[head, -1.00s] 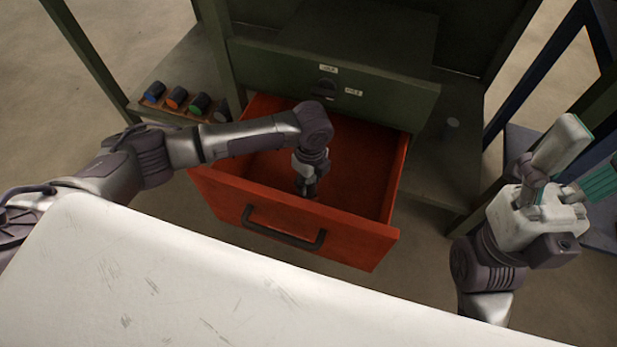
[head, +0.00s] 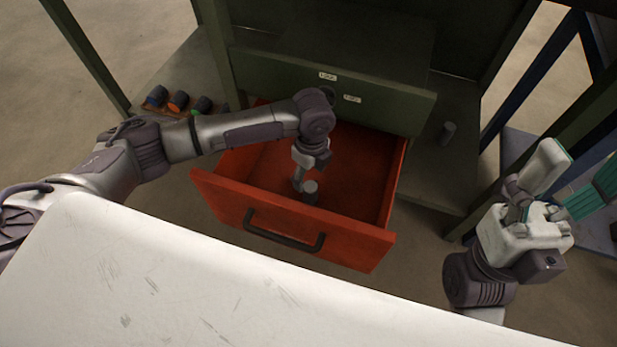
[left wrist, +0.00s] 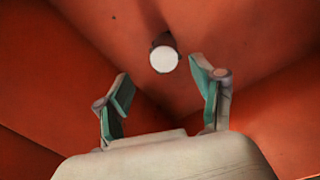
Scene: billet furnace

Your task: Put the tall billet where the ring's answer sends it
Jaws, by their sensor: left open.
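A grey billet (head: 311,191) stands upright in the pulled-out red drawer (head: 345,246). In the left wrist view its round pale end (left wrist: 164,59) shows just beyond the fingertips. My left gripper (head: 298,182) is inside the drawer, close beside the billet. Its two fingers are spread, with nothing held between them. My right gripper (head: 564,190) is at the far right, away from the drawer, with its fingers apart and empty. Another short grey cylinder (head: 447,132) stands on the shelf right of the drawer. No ring can be made out.
A green cabinet (head: 390,102) with small white labels is above the drawer. Several cylinders with coloured ends, one orange (head: 178,101), lie on the left shelf. A worn white surface (head: 180,270) fills the front. A blue frame (head: 530,90) stands at right.

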